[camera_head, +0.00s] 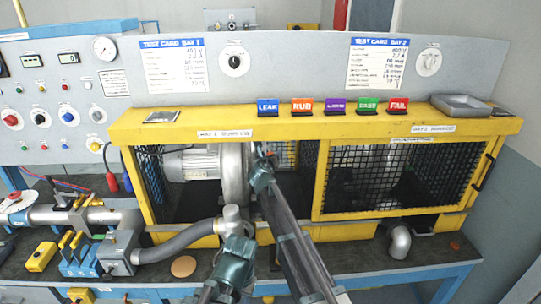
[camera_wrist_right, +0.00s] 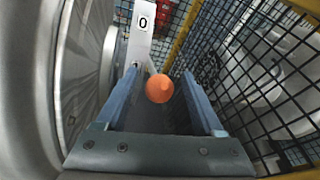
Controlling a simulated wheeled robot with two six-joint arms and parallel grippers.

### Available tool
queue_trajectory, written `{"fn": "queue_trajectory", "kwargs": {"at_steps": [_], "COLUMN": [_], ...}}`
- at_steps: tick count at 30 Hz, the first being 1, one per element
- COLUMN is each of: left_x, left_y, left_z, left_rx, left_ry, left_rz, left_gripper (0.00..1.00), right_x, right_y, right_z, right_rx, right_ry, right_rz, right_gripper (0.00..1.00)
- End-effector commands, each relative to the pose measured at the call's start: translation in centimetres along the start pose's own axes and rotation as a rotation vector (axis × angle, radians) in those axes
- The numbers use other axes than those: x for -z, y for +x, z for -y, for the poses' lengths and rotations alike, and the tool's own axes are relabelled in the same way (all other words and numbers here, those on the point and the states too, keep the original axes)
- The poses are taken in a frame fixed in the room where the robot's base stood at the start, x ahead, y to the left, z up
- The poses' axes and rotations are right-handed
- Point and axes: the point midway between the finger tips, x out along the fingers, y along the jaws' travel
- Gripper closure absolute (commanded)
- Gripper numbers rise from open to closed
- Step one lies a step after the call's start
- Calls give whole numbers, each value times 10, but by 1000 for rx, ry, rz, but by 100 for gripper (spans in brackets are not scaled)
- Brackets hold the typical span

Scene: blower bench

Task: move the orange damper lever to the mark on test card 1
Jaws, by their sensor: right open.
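Test card 1 (camera_head: 172,65) is on the panel above the blower cage at left; I cannot read which mark it gives. The round orange knob of the damper lever (camera_wrist_right: 159,88) shows in the right wrist view, between the two blue fingers of my right gripper (camera_wrist_right: 158,98). The fingers are open and stand apart on either side of the knob. Beyond it is a white plate (camera_wrist_right: 143,22) marked 0. In the head view my right gripper (camera_head: 262,152) reaches into the cage opening beside the blower, and the lever is hidden. No left fingers can be made out.
The grey blower housing (camera_head: 234,172) stands close to the left of my right gripper. A black mesh door (camera_head: 395,178) in a yellow frame is to the right. Coloured tags, including a blue LEAK tag (camera_head: 268,106), stand on the yellow top ledge.

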Motion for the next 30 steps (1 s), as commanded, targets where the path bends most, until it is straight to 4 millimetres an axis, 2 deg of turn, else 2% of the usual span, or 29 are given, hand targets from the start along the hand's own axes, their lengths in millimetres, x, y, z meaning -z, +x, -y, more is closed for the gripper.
{"fn": "queue_trajectory", "kwargs": {"at_steps": [8, 18, 21, 25, 30], "left_x": [-1, -2, -2, -2, -2], "left_y": [-10, -29, -33, -34, -34], "left_z": [1, 3, 3, 3, 3], "left_rx": [0, 0, 0, 0, 0], "left_ry": [0, 1, 1, 1, 1], "left_rz": [0, 0, 0, 0, 0], "left_gripper": [53, 53, 53, 53, 53], "right_x": [-1, -1, -1, 0, 0], "right_y": [-36, -109, -125, -135, -135], "right_z": [2, 2, 2, 1, 0], "right_rx": [-1, -2, -1, 0, 0], "right_ry": [-1, -1, -1, 0, 0], "right_rz": [0, 1, 0, 1, 1], "right_gripper": [30, 30, 30, 30, 30]}}
